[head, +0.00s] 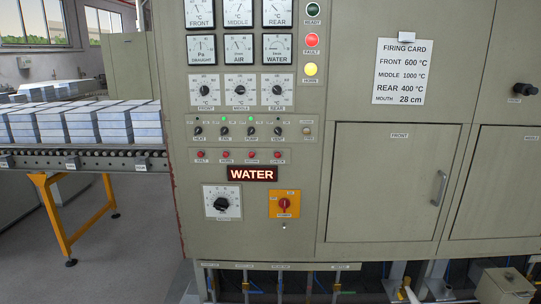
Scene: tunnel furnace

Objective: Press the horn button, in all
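A beige control panel fills the middle of the head view. A row of small red buttons sits low on it, above the lit "WATER" sign (252,174). The second red button from the left (226,155) has a small label that seems to read "HORN", though the print is hard to read. At the panel's upper right, a yellow lamp (310,69) has a label that also seems to read "HORN". My gripper is not in view, and nothing covers the buttons.
Above the buttons are black switches (251,131) and dials. Below are a large knob (222,203) and a red-and-yellow power switch (284,204). A closed door (380,185) is at right. A roller conveyor (80,160) carrying stacked tiles is at left, with open floor below.

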